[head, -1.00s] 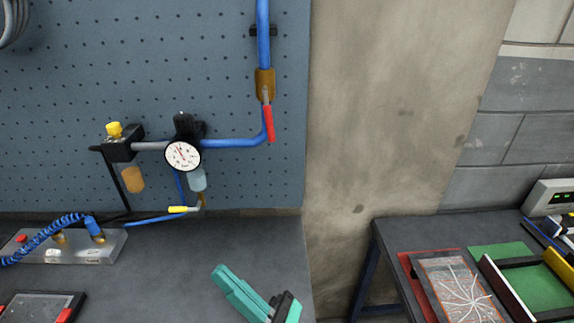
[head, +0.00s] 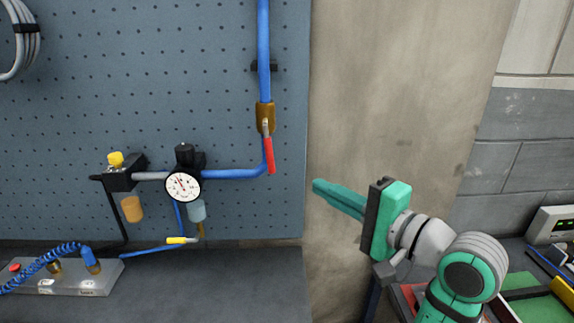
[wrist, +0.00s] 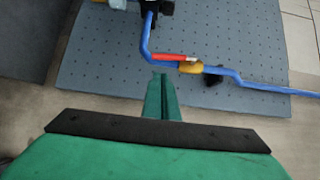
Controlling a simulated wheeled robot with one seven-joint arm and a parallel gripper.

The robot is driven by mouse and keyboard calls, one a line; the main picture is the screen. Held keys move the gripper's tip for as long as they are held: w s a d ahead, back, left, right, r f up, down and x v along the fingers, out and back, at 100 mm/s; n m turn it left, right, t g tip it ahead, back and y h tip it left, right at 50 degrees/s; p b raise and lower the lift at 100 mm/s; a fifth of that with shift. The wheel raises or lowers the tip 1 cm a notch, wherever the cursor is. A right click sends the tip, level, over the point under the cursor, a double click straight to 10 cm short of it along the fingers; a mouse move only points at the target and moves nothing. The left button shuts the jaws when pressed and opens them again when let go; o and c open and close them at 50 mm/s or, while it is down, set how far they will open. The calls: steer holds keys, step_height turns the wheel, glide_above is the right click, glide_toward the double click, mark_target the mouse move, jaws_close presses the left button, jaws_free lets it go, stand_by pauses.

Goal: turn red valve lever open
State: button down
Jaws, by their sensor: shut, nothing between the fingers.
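The red valve lever (head: 269,156) hangs down from a brass valve (head: 265,118) on the vertical blue pipe (head: 264,35), near the right edge of the pegboard. The lever tilts slightly to the right at its lower end. My gripper (head: 317,187) is shut and empty, to the right of and slightly below the lever, in front of the concrete pillar. A gap shows between its fingertips and the lever. In the wrist view, the red lever (wrist: 168,57) lies just beyond the closed fingertips (wrist: 160,76), beside the brass valve (wrist: 191,67).
A round gauge (head: 183,186) with a blue pipe sits left of the lever. A smaller yellow lever (head: 181,240) is below it. The concrete pillar (head: 400,110) stands right of the pegboard (head: 90,115). The grey bench top (head: 210,285) is clear below the valve.

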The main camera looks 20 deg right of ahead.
steer(key=d+r+h, duration=0.1)
steer(key=d+r, duration=0.1)
glide_toward(269, 147)
steer(key=w+d+f, duration=0.1)
steer(key=w+f, duration=0.3)
steer(key=w, duration=0.2)
steer(key=shift+w+a+h, duration=0.2)
steer(key=shift+a+h, duration=0.1)
steer(key=shift+a, duration=0.25)
